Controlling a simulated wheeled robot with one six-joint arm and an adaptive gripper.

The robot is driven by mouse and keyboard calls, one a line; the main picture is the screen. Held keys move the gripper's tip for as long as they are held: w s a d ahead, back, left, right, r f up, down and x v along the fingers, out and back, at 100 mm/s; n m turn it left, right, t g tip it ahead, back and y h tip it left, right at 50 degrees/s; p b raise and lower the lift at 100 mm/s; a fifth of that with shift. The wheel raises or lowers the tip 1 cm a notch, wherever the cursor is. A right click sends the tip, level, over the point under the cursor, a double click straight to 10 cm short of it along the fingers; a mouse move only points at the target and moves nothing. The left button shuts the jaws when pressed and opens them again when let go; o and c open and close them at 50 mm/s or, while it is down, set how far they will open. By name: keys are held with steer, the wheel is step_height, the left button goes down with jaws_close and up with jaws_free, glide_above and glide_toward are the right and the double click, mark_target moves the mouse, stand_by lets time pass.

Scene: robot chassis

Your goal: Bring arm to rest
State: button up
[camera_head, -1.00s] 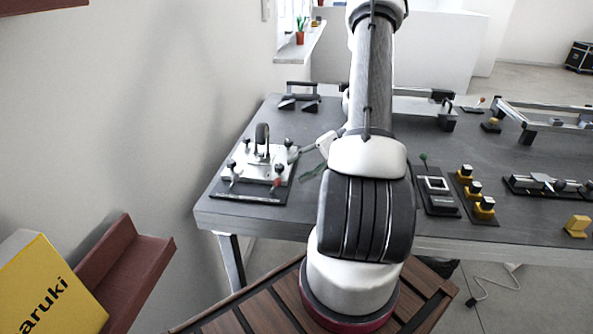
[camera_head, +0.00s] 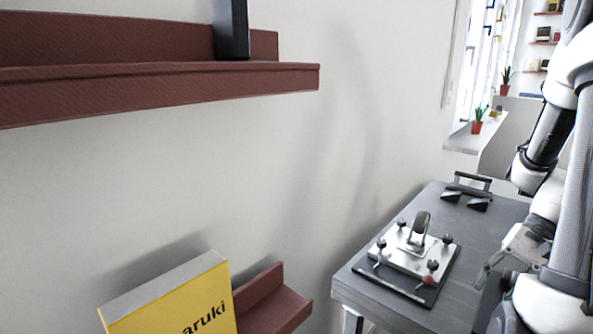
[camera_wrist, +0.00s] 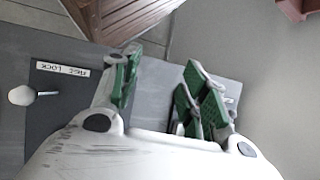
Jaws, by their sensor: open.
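My gripper (camera_wrist: 152,95) shows in the wrist view with its green-padded fingers spread apart and nothing between them. It hangs over the edge of the grey table (camera_wrist: 150,110). In the head view my arm (camera_head: 560,130) stands at the right edge, partly cut off by the frame.
A dark red shelf (camera_head: 170,85) juts from the wall at upper left. A yellow box (camera_head: 180,300) stands by a lower red shelf (camera_head: 270,300). A black-handled part (camera_head: 468,192) sits at the table's back. Potted plants (camera_head: 477,124) stand on a ledge behind.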

steer(key=s+a+r+n+t+h, duration=0.1)
steer(key=a+r+n+t+h, duration=0.2)
steer(key=r, duration=0.6)
steer(key=s+a+r+n+t+h, duration=0.2)
steer(key=a+r+n, duration=0.3)
steer(key=r, duration=0.4)
steer(key=shift+s+a+r+n+t+h, duration=0.3)
steer(key=shift+n+t+h, duration=0.2)
steer(key=shift+h, duration=0.2)
